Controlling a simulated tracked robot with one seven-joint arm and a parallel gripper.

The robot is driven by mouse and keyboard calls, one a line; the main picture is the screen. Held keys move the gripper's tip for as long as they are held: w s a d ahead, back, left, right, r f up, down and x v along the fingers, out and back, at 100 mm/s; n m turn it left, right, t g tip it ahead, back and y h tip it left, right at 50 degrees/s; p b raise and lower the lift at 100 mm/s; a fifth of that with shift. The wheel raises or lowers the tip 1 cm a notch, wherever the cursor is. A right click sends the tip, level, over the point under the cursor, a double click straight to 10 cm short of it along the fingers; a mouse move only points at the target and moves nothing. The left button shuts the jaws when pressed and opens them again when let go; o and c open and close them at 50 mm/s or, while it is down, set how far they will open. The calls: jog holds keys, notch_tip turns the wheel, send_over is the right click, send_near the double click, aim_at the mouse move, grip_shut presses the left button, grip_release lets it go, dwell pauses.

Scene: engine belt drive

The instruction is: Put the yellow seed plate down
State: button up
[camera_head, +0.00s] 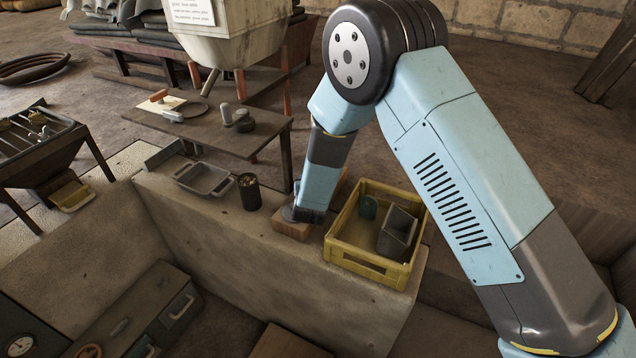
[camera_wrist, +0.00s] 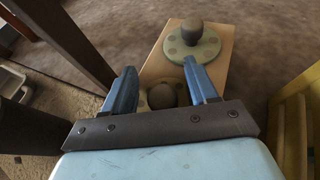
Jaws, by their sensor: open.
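My gripper (camera_wrist: 160,68) is open, its blue fingers on either side of a dark round knob (camera_wrist: 161,96) low between them. The plate under that knob is mostly hidden by the gripper, so I cannot make out its yellow colour. The knob sits over a pale wooden block (camera_wrist: 222,62). In the head view the wooden block (camera_head: 291,229) shows on the ledge beneath my arm's end; my fingers are hidden there.
A yellow crate (camera_head: 365,262) holding a green plate (camera_head: 369,207) and a grey box (camera_head: 397,232) stands right of the block. Left of it are a dark cup (camera_head: 249,193) and a grey tray (camera_head: 203,180). A wooden table (camera_head: 205,132) stands behind.

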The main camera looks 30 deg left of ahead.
jog(key=shift+r, duration=0.15)
jog(key=v, duration=1.2)
